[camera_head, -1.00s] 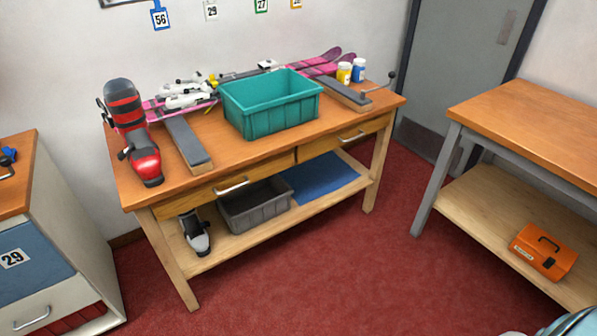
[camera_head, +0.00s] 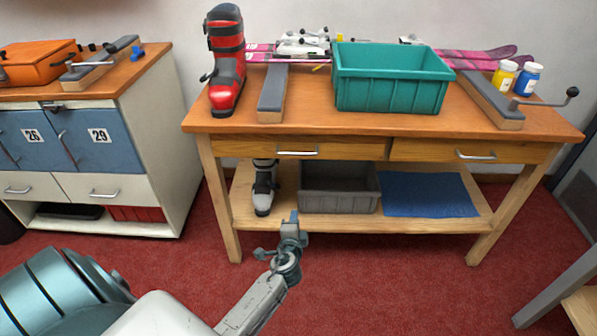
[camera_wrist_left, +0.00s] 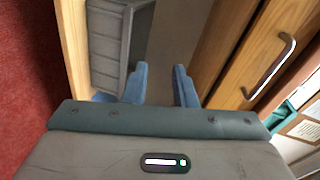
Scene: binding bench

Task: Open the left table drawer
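The left table drawer (camera_head: 345,153) has a wooden front with a silver bar handle (camera_head: 297,152) and sits flush and shut under the tabletop. My left gripper (camera_head: 291,220) is in front of the table, below that handle and apart from it. In the left wrist view its two blue fingers (camera_wrist_left: 160,70) are apart with nothing between them. A silver handle (camera_wrist_left: 270,66) on a wooden front shows there, to the right of the fingers, and it looks like the left drawer's. My right gripper is not in view.
On the lower shelf are a grey bin (camera_head: 338,190), a black-and-white boot (camera_head: 264,188) and a blue mat (camera_head: 428,196). The right drawer (camera_head: 425,150) is shut. A teal crate (camera_head: 390,92) and a red boot (camera_head: 226,75) stand on the tabletop. The red floor in front is clear.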

